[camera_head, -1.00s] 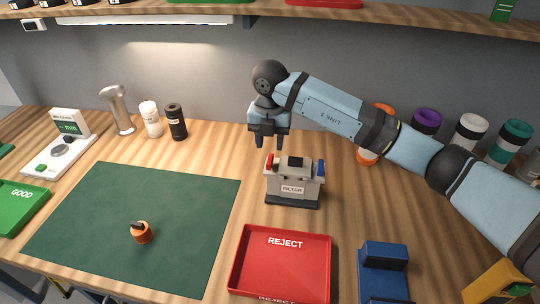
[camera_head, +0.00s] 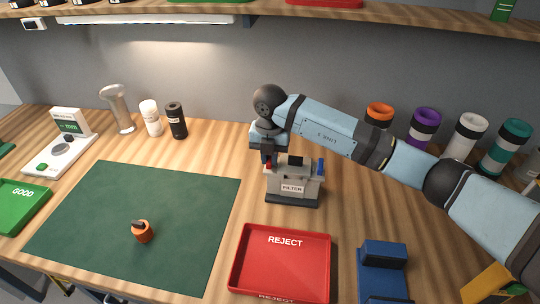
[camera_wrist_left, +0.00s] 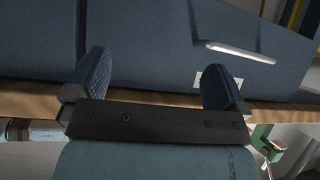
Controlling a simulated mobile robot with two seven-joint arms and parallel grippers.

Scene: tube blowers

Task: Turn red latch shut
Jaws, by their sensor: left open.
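The filter box (camera_head: 292,187) is grey, carries a "FILTER" label and stands upright on a dark base on the wooden bench. Its red latch (camera_head: 268,167) is at the top left and mostly covered by my right gripper; its blue latch (camera_head: 320,167) is at the top right. My right gripper (camera_head: 268,160) points down at the red latch. Its fingers overlap in the head view, so their gap and any grip on the latch are hidden. My left gripper (camera_wrist_left: 158,88) shows in the left wrist view, open with nothing between its fingers.
A red reject tray (camera_head: 240,270) lies in front of the filter box, with a blue block (camera_head: 383,257) to its right. A green mat (camera_head: 110,205) with an orange part (camera_head: 143,232) lies left. Coloured cylinders (camera_head: 425,122) stand behind my right arm.

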